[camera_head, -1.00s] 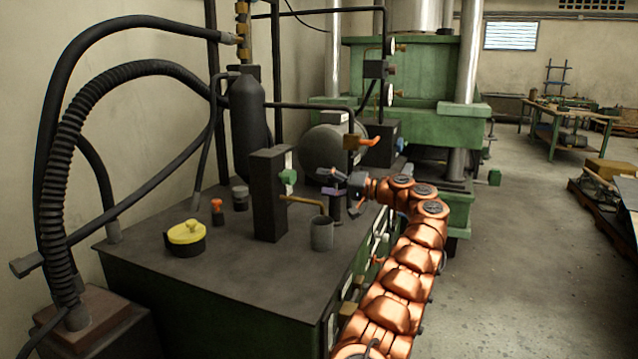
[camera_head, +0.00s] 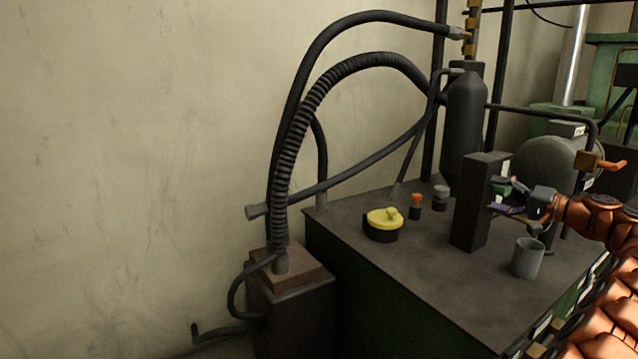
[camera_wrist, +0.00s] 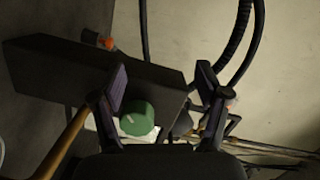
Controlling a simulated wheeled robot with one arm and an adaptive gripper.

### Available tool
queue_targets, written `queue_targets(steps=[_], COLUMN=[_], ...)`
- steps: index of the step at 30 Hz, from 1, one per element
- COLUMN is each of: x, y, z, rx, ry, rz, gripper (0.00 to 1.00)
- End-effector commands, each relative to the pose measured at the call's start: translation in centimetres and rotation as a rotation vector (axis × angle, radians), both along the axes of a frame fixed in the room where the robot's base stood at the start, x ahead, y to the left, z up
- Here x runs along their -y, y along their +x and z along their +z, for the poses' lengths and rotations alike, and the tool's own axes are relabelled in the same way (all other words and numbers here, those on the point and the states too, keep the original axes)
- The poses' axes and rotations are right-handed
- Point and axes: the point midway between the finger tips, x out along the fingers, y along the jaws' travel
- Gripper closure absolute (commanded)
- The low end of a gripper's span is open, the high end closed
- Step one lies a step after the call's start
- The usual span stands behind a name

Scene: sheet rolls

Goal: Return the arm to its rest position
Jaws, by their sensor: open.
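My copper-coloured arm (camera_head: 600,225) reaches in from the right edge in the head view. My gripper (camera_head: 506,197) is open and empty above the dark bench top (camera_head: 345,250). It is close to the right side of a dark upright block (camera_head: 470,215), above a grey cup (camera_head: 527,258). In the wrist view my two fingers (camera_wrist: 160,88) are spread wide apart. I cannot tell whether a finger touches the block.
Bare wall (camera_head: 120,150) fills the left.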

Motion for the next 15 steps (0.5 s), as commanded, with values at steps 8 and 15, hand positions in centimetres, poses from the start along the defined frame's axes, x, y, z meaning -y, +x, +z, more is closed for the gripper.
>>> queue_targets(steps=[8,15], x=[-12.2,-22.2], y=[-0.9,-4.7], z=[0.3,-0.9], rx=[-0.157,-0.306], ry=[0.004,-0.070], rz=[0.173,0.315], gripper=[0.25,0.25])
